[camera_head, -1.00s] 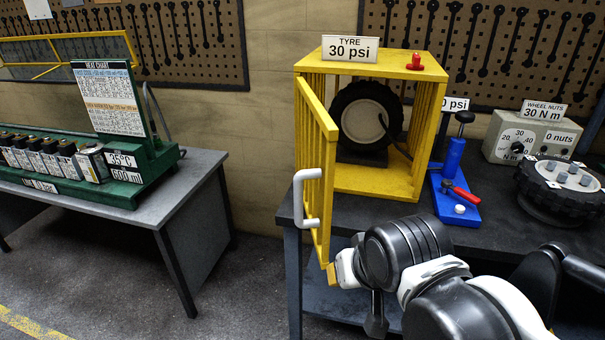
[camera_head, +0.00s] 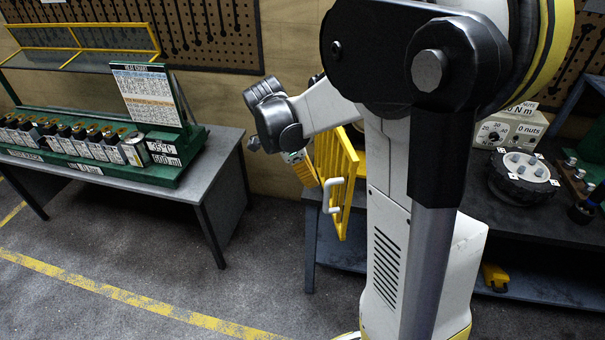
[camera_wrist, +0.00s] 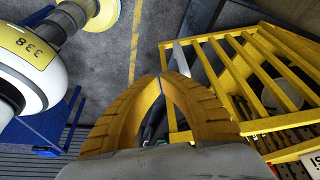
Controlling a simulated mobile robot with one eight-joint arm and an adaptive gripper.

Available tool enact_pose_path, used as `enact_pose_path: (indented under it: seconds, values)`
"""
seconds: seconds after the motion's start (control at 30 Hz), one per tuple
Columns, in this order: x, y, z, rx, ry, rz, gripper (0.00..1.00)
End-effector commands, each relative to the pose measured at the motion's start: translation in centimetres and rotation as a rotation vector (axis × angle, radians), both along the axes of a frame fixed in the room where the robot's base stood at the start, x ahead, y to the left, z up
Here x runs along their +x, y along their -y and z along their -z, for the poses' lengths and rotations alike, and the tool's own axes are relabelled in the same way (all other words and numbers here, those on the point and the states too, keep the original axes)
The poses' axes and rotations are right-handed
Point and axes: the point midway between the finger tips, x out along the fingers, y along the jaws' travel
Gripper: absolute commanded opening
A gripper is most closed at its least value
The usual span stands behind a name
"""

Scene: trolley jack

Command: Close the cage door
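The yellow barred cage door (camera_head: 348,185) stands ajar in the head view, swung out towards the camera. Its white handle (camera_head: 333,193) is on the near face. My arm hides most of the cage behind it. In the wrist view, the yellow cage (camera_wrist: 285,85) fills the right side, with part of the tyre (camera_wrist: 284,96) behind bars. My gripper (camera_wrist: 161,78) has its two yellow fingertips together with nothing seen between them. It is left of the barred frame in that view. In the head view it is by the door's left side; contact cannot be told.
A grey bench (camera_head: 222,170) with a green battery rack (camera_head: 185,170) stands at left. The cage bench holds a wheel hub (camera_head: 523,172) and a grey wheel-nut box (camera_head: 498,133) at right. A yellow item (camera_head: 495,276) lies on its lower shelf. The floor at front left is clear.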

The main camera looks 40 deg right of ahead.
Motion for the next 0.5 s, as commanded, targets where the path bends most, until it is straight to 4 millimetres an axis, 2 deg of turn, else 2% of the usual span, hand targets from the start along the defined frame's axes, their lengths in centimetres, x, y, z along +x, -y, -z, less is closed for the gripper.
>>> enact_pose_path:
  seconds: [0.17,0.5]
  values:
    - [-0.4,0.8,2.6,0.001,0.000,0.000,0.00]
    - [-1.6,3.3,9.3,0.001,0.001,-0.002,0.00]
